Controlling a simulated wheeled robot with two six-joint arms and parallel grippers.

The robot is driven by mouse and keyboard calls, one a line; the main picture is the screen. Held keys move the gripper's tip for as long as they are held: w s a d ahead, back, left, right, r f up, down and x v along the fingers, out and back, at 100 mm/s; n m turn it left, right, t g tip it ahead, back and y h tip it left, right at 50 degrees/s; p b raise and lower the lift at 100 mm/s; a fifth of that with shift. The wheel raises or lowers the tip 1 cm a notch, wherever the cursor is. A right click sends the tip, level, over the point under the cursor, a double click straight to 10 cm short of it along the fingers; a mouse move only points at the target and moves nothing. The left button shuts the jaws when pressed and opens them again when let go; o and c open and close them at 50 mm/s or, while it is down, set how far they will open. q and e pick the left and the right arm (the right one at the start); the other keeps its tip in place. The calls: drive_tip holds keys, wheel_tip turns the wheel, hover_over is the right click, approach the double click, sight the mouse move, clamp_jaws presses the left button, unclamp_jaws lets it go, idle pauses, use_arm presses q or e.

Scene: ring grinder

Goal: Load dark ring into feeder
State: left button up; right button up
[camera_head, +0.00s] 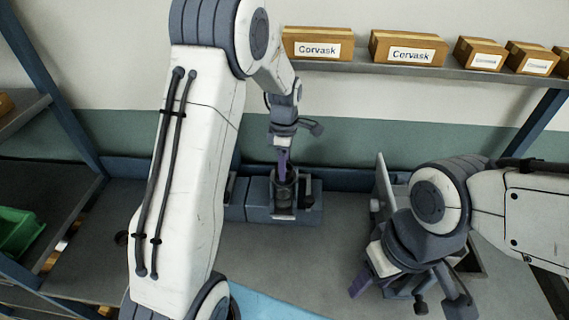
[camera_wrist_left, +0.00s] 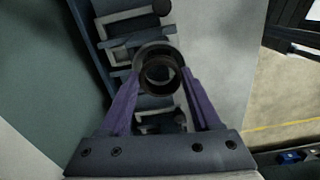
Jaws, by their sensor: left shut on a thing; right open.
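The dark ring (camera_wrist_left: 160,76) is between the purple fingers of my left gripper (camera_head: 283,160), which is shut on it. In the left wrist view its round opening faces the camera, and another dark round edge shows just behind it. In the head view my left gripper points down at the blue-grey feeder (camera_head: 285,212) by the back wall. The ring is at the top of the feeder's dark upright cylinder there; I cannot tell whether it is inside or just above. My right gripper (camera_head: 375,287) is open and empty, low at the right.
A grey machine (camera_head: 383,185) with an upright plate stands right of the feeder, partly hidden by my right arm. A shelf with several Corvask boxes (camera_head: 318,45) hangs above. A green bin (camera_head: 18,230) is at the far left. The table's middle (camera_head: 290,255) is clear.

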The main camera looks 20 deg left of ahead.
use_arm(q)
drive_tip(key=shift+f, duration=0.45)
idle(0.4)
drive_tip(key=o, duration=1.5)
drive_tip(key=shift+o, duration=0.2)
wheel_tip(320, 180, up, 10)
drive_tip(key=b, duration=0.3)
drive_tip(key=shift+r, duration=0.25)
